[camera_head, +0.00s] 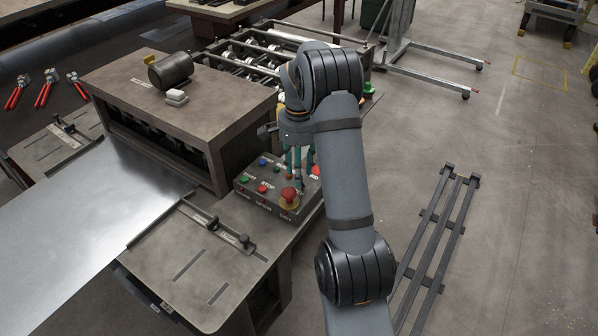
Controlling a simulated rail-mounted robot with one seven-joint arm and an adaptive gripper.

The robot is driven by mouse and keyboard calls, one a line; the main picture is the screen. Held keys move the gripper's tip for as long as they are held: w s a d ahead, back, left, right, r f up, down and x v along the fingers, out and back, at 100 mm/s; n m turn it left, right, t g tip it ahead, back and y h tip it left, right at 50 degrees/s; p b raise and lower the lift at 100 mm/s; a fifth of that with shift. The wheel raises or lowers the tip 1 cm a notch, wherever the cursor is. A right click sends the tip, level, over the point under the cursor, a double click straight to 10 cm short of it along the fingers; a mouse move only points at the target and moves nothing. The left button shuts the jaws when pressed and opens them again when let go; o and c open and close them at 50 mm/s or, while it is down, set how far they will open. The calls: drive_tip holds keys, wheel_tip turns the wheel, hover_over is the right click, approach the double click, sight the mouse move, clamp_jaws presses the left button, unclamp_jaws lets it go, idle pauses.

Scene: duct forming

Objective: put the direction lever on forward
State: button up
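A control box (243,184) with green, red and blue buttons, STOP lettering and a red mushroom button (289,197) sits on the machine's right side. My gripper (299,172) comes down over the back right part of this box, behind the mushroom button, with its teal fingers pointing down. I cannot make out the direction lever; my fingers and arm cover that part of the box. Whether the fingers touch anything or have closed around something is too small to tell.
The forming machine's brown housing (190,100) stands left of my gripper, with a dark motor (171,70) on top. A metal sheet (85,225) lies at its infeed. Rollers (250,55) are behind. A dark rack (437,240) lies on the floor at right, with open floor beyond.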

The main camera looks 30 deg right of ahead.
drive_tip(key=shift+f, duration=0.5)
clamp_jaws()
idle(0.7)
